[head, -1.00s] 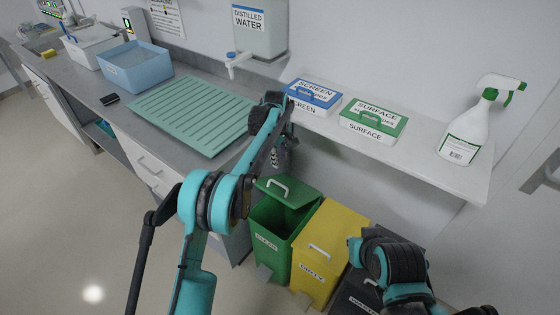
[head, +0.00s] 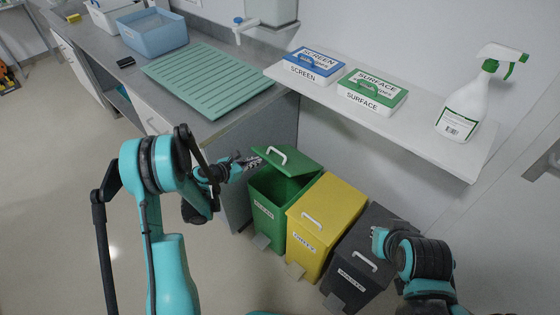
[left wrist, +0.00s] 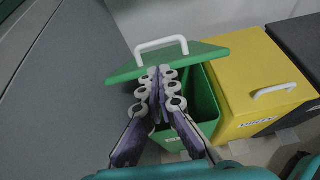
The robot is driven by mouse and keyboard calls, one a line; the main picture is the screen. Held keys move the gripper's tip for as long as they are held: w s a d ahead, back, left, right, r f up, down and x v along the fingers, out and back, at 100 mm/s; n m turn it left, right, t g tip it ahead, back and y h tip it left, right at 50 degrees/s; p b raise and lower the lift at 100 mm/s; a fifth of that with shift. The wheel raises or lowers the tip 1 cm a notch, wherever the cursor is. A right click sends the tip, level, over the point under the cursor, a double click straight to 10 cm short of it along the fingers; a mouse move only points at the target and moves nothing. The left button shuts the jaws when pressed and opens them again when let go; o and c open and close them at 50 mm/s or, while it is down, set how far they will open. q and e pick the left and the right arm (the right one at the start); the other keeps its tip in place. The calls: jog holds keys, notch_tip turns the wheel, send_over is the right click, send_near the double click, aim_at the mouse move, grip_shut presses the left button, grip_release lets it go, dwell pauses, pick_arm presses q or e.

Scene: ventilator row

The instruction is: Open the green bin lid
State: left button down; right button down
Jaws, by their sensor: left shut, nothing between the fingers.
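The green bin (head: 268,212) stands on the floor at the left end of a row of bins. Its green lid (head: 290,163), with a white handle (head: 277,154), is raised and tilted, and the dark inside shows below it. My left gripper (head: 257,159) is shut and empty, with its tips close by the lid's left edge. In the left wrist view the shut fingers (left wrist: 160,88) overlap the lid (left wrist: 205,54) just below its handle (left wrist: 161,44). I cannot tell whether they touch it. My right arm shows at lower right, but its gripper does not.
A yellow bin (head: 318,230) and a dark grey bin (head: 378,237) stand close to the right, lids shut. A shelf (head: 425,140) with two wipes boxes and a spray bottle (head: 465,105) hangs above. The counter (head: 270,98) is at left. Floor in front is clear.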

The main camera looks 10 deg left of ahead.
aim_at(271, 159)
pick_arm(q)
jog(key=shift+n, duration=0.3)
jog(key=b+x, duration=0.3)
jog(key=x, duration=0.5)
jog(key=shift+w+f, duration=0.15)
jog(key=shift+f, duration=0.05)
jog(key=shift+w+d+f, duration=0.1)
jog(key=shift+w+d, duration=0.1)
jog(key=shift+w, duration=0.25)
